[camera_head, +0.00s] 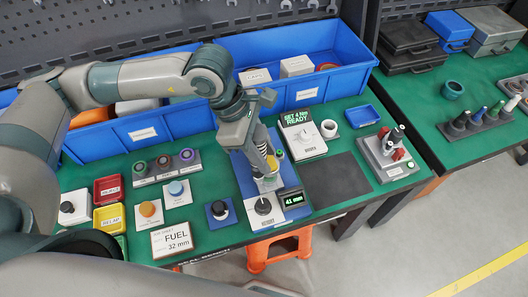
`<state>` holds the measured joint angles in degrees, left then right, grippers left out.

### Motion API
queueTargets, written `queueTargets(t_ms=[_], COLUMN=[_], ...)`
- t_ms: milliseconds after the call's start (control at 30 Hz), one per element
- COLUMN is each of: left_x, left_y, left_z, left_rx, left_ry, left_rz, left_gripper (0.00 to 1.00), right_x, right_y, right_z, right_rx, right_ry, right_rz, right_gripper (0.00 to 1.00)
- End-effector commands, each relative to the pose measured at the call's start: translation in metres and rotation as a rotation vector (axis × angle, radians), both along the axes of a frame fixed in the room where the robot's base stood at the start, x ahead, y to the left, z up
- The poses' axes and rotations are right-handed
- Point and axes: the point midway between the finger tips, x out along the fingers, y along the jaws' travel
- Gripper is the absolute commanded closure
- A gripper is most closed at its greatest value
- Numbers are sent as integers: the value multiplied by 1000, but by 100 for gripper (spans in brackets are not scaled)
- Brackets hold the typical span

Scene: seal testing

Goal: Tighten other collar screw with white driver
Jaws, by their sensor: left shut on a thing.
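My left gripper (262,160) reaches down over the blue test fixture (243,180) in the middle of the green bench. It is shut on a small, mostly hidden thing, and pale and yellow parts (271,164) show at the fingers. I cannot tell whether this is the white driver. The collar and its screws are hidden or too small to make out. The fixture has a black knob (263,206) on a pale plate at its front and a display (291,199) reading 41 mm. My right gripper is not in view.
Blue bins (150,133) line the back. A sign-topped white device (303,137), dark mat (338,180) and grey tool stand (388,160) are to the right. A handle rack (480,122) stands on the other bench.

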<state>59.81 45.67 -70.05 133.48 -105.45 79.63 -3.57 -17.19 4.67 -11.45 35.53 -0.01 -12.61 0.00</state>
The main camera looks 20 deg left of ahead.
Motion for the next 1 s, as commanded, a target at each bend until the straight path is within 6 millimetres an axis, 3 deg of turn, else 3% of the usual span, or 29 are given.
queueTargets(t_ms=[1000], left_x=[0], left_y=[0], left_z=[-1], left_rx=[-2], left_ry=[-2], left_rz=[0], left_gripper=[96], right_x=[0], right_y=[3], right_z=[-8], right_rx=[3], right_ry=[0], right_rz=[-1], right_gripper=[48])
